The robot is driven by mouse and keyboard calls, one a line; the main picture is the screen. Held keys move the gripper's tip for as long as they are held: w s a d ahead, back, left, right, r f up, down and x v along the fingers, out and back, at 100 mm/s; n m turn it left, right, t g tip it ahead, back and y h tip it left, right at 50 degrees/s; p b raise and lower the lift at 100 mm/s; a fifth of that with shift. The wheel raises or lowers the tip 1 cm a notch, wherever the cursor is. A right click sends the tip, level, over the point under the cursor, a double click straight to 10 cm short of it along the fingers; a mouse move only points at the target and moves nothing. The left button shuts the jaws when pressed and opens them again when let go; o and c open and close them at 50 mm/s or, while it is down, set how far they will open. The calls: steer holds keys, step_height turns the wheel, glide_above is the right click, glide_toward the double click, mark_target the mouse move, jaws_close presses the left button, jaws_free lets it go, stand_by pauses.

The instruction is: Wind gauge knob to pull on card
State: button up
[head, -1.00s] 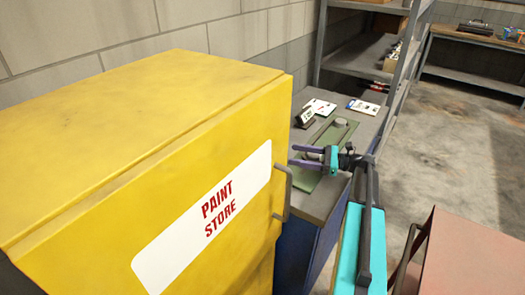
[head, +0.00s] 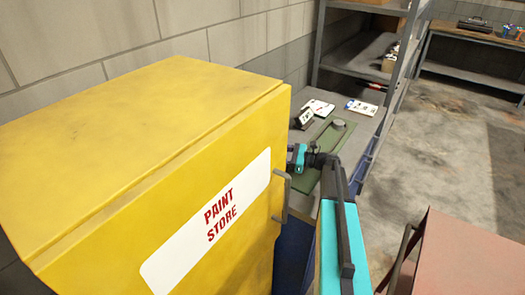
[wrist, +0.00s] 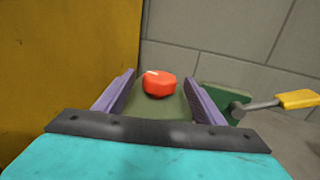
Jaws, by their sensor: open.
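In the wrist view a red-orange knob (wrist: 159,86) with a pale mark at its upper left sits over a green surface. My gripper (wrist: 159,76) is open, with one purple finger on each side of the knob. A gap shows on both sides, and I cannot tell how deep the knob lies between the fingers. In the head view my gripper's teal body (head: 298,156) is beside the yellow cabinet, which hides the fingers and the red knob. A small dark stand with a white face (head: 303,119) and white cards (head: 319,107) (head: 362,107) are on the bench; their writing is unreadable.
The yellow paint store cabinet (head: 215,215) stands close to my gripper's left. A green plate (head: 328,143) with a grey round part (head: 338,125) lies on the grey bench. A yellow-handled lever (wrist: 298,98) is at right in the wrist view. A shelf rack (head: 340,62) stands behind.

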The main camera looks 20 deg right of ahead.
steer(key=shift+x, duration=0.95)
steer(key=shift+c, duration=0.4)
steer(key=c, duration=1)
steer(key=shift+a, duration=0.1)
steer(key=shift+s+a+f+m+t+h+b, duration=0.15)
steer(key=shift+m+t+h+b, duration=0.1)
steer(key=shift+m+t+h, duration=0.25)
steer(key=shift+s+a+r+m+t+h+b, duration=0.1)
steer(key=shift+m+t+h+b, duration=0.15)
steer(key=shift+m+t+h, duration=0.25)
steer(key=shift+s+a+m+t+h+b, duration=0.1)
steer(key=shift+a+m+t+h+b, duration=0.05)
steer(key=shift+m+t+h+b, duration=1.65)
steer(key=shift+n+g, duration=0.3)
steer(key=o, duration=1.1)
steer(key=shift+p, duration=0.3)
